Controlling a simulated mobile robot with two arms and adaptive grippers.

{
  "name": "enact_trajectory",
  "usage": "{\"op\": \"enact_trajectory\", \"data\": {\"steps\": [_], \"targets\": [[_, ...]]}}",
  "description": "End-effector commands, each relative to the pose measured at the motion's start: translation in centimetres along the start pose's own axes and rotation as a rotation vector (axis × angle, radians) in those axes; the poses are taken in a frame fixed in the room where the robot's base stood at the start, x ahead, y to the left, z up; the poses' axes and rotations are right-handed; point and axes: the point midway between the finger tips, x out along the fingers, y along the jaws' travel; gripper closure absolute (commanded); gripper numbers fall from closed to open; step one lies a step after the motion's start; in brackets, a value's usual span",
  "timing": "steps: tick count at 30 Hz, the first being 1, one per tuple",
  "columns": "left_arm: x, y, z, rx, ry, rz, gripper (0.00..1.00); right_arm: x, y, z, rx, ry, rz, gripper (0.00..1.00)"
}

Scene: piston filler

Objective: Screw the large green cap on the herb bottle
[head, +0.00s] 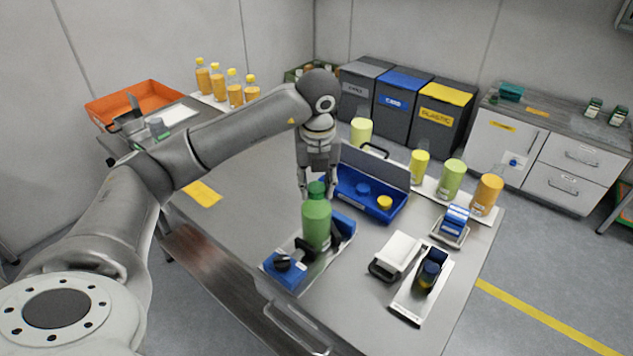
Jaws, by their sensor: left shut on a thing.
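The green herb bottle (316,225) stands upright in a blue and black holder (283,268) near the front of the table. The large green cap (317,189) sits at the top of the bottle's neck. Whether it is threaded down cannot be told. My left gripper (318,192) points down from above, with its fingers on either side of the cap, shut on it. The fingers partly hide the cap. My right gripper is not in view.
An open blue case (365,207) with a blue and a yellow cap lies just right of the gripper. A white scale-like box (397,252) and a dark bottle (430,272) on a tray stand front right. Yellow-green and orange bottles line the back right.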

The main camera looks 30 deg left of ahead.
Motion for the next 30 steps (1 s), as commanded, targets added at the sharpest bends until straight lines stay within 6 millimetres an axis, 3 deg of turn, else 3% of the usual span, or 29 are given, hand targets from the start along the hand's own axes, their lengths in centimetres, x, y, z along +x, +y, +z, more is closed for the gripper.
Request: {"op": "enact_trajectory", "data": {"steps": [6, 18, 30], "targets": [[0.1, 0.0, 0.0, 0.046, 0.0, -0.006, 0.99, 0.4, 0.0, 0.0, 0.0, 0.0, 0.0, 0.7], [0.2, 0.0, 0.0, 0.519, 0.002, -0.078, 0.99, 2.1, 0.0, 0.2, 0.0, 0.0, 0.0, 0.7], [0.2, 0.0, 0.0, 0.786, 0.003, -0.116, 0.99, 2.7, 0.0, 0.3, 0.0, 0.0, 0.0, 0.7]]}}
